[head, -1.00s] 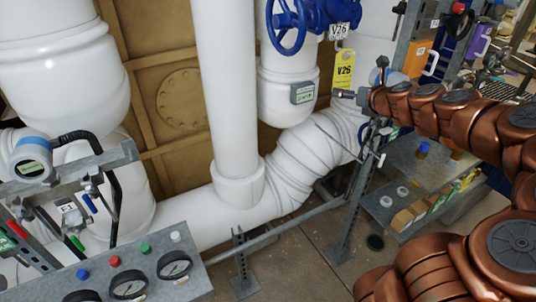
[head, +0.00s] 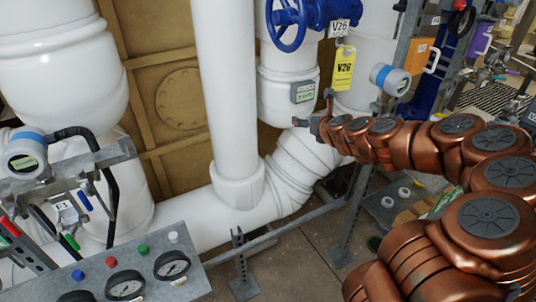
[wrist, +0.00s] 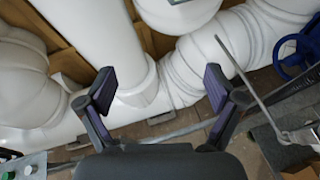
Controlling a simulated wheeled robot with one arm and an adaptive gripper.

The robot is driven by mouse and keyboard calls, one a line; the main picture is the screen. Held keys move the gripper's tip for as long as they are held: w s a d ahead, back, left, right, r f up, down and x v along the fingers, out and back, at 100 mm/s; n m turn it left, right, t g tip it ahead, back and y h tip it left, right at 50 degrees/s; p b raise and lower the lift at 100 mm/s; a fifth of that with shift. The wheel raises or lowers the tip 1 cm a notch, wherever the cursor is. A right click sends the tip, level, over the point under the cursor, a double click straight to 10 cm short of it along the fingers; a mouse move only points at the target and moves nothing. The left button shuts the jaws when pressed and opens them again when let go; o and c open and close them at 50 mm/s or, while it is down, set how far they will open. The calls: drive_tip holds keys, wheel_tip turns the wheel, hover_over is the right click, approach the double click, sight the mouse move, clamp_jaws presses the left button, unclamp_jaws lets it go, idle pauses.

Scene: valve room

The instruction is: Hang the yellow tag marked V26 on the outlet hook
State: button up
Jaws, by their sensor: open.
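The yellow tag marked V26 (head: 344,68) hangs upright below a white V26 plate (head: 338,28), near the blue valve (head: 312,15). What holds its top is too small to make out, so I cannot tell a hook there. My gripper (head: 300,122) is below and left of the tag, apart from it, in front of the white pipework. In the wrist view my gripper (wrist: 158,88) is open, with nothing between its fingers. The tag does not show in the wrist view.
A thin grey rod (wrist: 243,70) runs close to the right finger in the wrist view. A white gauge with a blue band (head: 390,79) stands right of the tag. A gauge panel (head: 125,275) is at lower left. Thick white pipes (head: 228,90) fill the middle.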

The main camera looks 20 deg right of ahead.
drive_tip(key=a+f+n+b, duration=0.1)
drive_tip(key=a+f+b, duration=0.1)
drive_tip(key=a+f, duration=0.9)
drive_tip(key=s+a+r+n+g+y, duration=0.2)
drive_tip(key=s+a+n+g+y, duration=0.1)
drive_tip(key=s+a+n, duration=0.6)
drive_tip(key=s+a+r+n+g+y, duration=0.25)
drive_tip(key=s+a+n, duration=0.4)
drive_tip(key=n, duration=0.35)
drive_tip(key=s+d+r+n+g+h, duration=0.1)
drive_tip(key=s+d+n+g, duration=0.4)
drive_tip(key=s, duration=1.1)
drive_tip(key=s+d+n+g+h, duration=0.4)
drive_tip(key=s+n, duration=0.8)
drive_tip(key=s, duration=0.4)
drive_tip(key=shift+s+d+r+g, duration=0.35)
drive_tip(key=shift+d+g, duration=0.1)
drive_tip(key=shift+d, duration=0.1)
drive_tip(key=shift+h, duration=0.25)
drive_tip(key=shift+c, duration=0.3)
